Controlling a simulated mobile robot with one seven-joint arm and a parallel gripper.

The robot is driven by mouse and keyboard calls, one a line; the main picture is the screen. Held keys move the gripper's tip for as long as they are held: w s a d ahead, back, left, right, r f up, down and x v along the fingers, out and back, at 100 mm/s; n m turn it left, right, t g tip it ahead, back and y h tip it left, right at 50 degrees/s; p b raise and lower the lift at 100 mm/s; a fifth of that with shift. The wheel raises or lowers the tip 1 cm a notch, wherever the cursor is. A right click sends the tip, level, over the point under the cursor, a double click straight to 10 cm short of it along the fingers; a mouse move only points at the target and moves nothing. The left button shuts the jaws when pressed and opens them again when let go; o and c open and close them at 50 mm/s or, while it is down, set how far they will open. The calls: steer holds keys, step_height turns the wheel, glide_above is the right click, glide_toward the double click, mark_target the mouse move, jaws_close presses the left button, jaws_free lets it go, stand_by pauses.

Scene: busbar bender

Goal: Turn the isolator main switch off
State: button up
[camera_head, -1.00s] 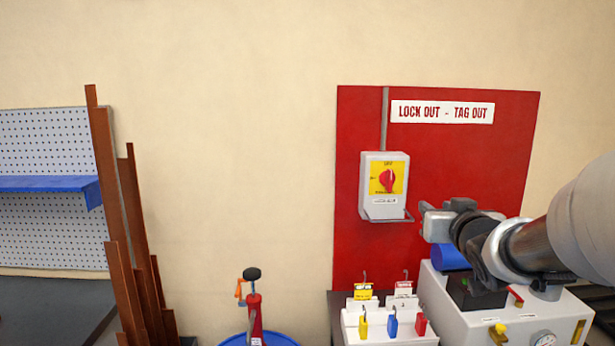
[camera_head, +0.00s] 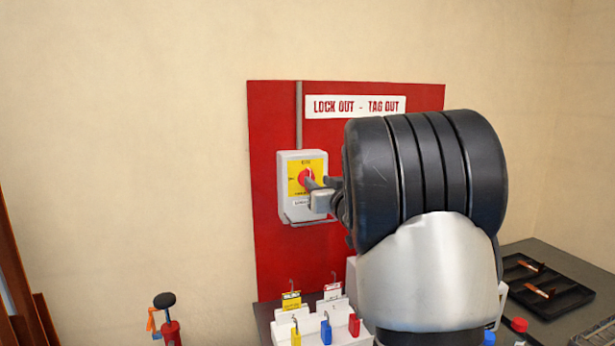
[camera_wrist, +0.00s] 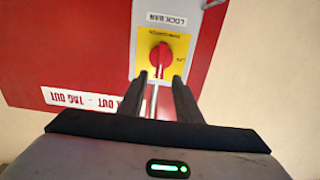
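The isolator main switch (camera_head: 287,198) is a light grey box on the red board, with a red rotary knob (camera_head: 305,177) on a yellow plate. In the wrist view, upside down, the red knob (camera_wrist: 161,57) stands with its grip roughly vertical. My gripper (camera_head: 316,188) is in front of the switch, its fingers pointing at the knob. In the wrist view, my gripper (camera_wrist: 160,77) is open, with one finger to each side just below the knob in the picture.
A LOCK OUT - TAG OUT sign (camera_head: 355,106) is above the switch. A wire lock bar (camera_head: 304,221) runs along the box's bottom. Below, a white rack (camera_head: 283,317) holds tags and coloured padlocks. A black tray (camera_head: 548,290) lies at right. The wall left of the board is clear.

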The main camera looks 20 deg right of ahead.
mark_target(311, 176)
steer(key=w, duration=0.6)
steer(key=shift+w+p, duration=0.2)
steer(key=shift+p, duration=0.1)
steer(key=shift+c, duration=0.2)
jaws_close()
